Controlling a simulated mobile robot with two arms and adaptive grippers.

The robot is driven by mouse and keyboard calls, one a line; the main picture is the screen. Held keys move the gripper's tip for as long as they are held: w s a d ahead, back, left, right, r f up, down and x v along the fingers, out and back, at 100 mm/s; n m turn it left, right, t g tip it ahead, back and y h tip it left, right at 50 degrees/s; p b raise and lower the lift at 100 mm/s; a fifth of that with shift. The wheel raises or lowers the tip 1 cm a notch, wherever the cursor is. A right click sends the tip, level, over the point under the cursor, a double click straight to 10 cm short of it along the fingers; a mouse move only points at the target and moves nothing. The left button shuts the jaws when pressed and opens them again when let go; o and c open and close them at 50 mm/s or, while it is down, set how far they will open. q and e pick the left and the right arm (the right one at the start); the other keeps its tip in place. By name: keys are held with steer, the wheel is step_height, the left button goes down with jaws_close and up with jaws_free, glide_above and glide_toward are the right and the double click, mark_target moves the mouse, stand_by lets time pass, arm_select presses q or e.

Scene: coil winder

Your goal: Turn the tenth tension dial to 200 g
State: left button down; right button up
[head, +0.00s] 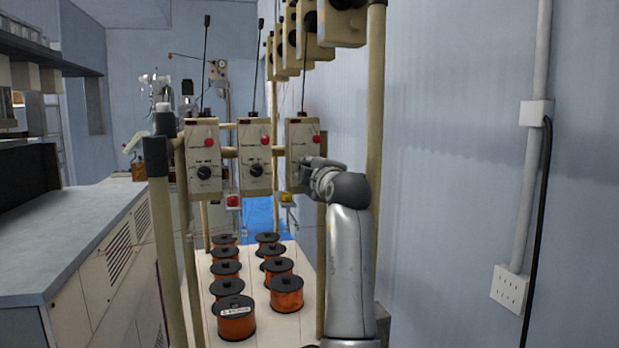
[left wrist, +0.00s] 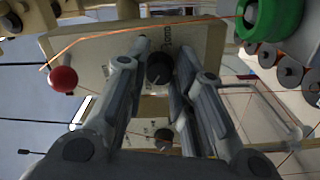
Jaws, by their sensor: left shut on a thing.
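Three cream tension boxes hang in a row in the head view, each with a red knob. The right box (head: 303,135) has my left gripper (head: 307,173) at its lower face, which hides its dial there. In the left wrist view, the black dial (left wrist: 160,70) with a pale pointer line lies between the two fingers of my left gripper (left wrist: 164,52), which is shut on it. The scale marks are too small or hidden to read. The middle box's dial (head: 256,170) and the left box's dial (head: 204,172) are free. My right gripper is not in view.
Several copper wire spools (head: 286,293) stand on a pale board below the boxes. Cream posts (head: 375,110) frame the rack, with more boxes (head: 341,22) above. A blue wall is close on the right. In the wrist view, thin copper wire (left wrist: 130,27) crosses near the fingers.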

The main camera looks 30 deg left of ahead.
arm_select(q)
steer(key=shift+n, duration=0.6)
steer(key=c, duration=1.2)
jaws_free()
